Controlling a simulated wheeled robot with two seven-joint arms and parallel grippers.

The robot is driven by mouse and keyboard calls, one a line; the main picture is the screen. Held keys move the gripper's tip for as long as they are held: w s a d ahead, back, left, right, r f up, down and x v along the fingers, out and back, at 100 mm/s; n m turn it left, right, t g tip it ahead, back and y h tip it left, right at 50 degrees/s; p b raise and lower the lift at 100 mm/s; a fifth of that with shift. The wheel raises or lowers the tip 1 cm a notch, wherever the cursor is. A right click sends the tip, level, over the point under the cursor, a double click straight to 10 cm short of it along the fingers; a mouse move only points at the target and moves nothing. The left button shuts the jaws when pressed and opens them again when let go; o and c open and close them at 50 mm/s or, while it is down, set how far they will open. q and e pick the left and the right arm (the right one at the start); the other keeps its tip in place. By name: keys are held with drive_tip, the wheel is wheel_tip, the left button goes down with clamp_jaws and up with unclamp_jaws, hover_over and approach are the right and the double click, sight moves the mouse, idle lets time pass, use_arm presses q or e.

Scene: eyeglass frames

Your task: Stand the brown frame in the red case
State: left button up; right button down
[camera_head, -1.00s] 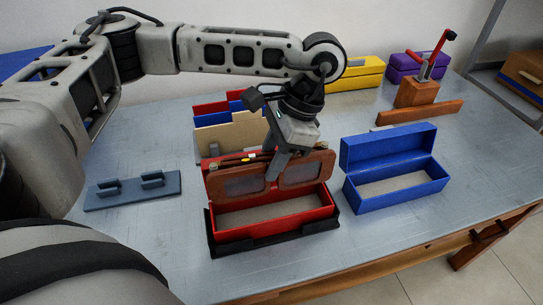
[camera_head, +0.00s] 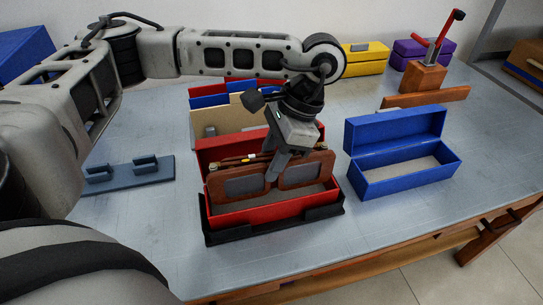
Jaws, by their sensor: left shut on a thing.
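The brown frame (camera_head: 245,184) is upright, with its two lens openings facing me. My left gripper (camera_head: 272,172) is shut on it near the bridge, from above. The red case (camera_head: 258,214) stands open in a black tray (camera_head: 275,228) on the table. The frame's lower part is inside the case opening, behind the front wall. Whether its lower edge touches the case floor cannot be told. The raised red lid shows behind the frame. My right gripper is not in view.
An open blue case (camera_head: 402,176) stands to the right. A blue-grey rack (camera_head: 128,174) with two holders lies to the left. A tan organiser (camera_head: 225,120) stands behind the red case. Yellow (camera_head: 362,60) and purple cases and a wooden block with a red-handled tool (camera_head: 423,76) are farther back.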

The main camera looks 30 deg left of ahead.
use_arm(q)
drive_tip(key=shift+f+b, duration=1.05)
drive_tip(key=shift+f, duration=0.15)
drive_tip(key=shift+f+b, duration=0.95)
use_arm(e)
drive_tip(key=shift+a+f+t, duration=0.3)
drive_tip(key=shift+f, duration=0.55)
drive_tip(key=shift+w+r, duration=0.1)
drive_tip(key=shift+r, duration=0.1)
use_arm(q)
drive_tip(key=o, duration=1.2)
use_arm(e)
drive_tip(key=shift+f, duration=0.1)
use_arm(q)
drive_tip(key=shift+r, duration=0.1)
